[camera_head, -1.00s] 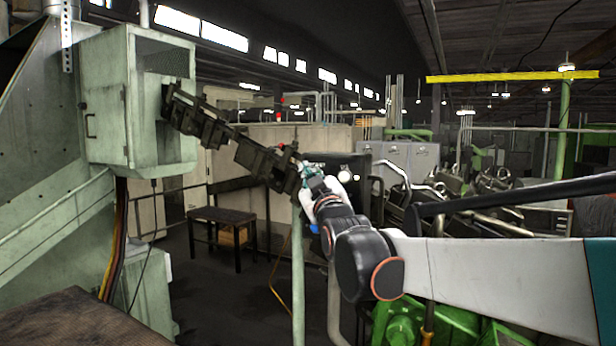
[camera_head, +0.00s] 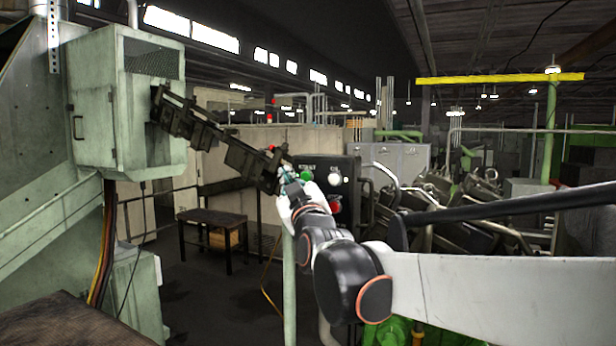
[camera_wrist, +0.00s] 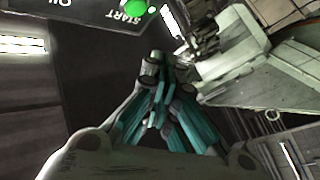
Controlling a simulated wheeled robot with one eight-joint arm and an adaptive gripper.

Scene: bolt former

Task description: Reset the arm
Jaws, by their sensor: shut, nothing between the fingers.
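My gripper (camera_head: 287,178) is at the end of my arm, near the middle of the head view. It appears in front of the left edge of a dark control panel (camera_head: 347,208). In the wrist view my gripper (camera_wrist: 159,105) has its teal fingers together with nothing between them. The panel carries a green button (camera_head: 306,175), a white button (camera_head: 334,180) and a red button (camera_head: 336,206). The wrist view shows the green button (camera_wrist: 133,6) beside the word START at the top, apart from the fingertips.
A dark metal bar assembly (camera_head: 215,139) runs from the pale green cabinet (camera_head: 95,100) down to near my gripper. A small table (camera_head: 212,218) stands behind on open floor. Pipes and machinery (camera_head: 470,200) fill the right side. A brown surface (camera_head: 70,322) is at lower left.

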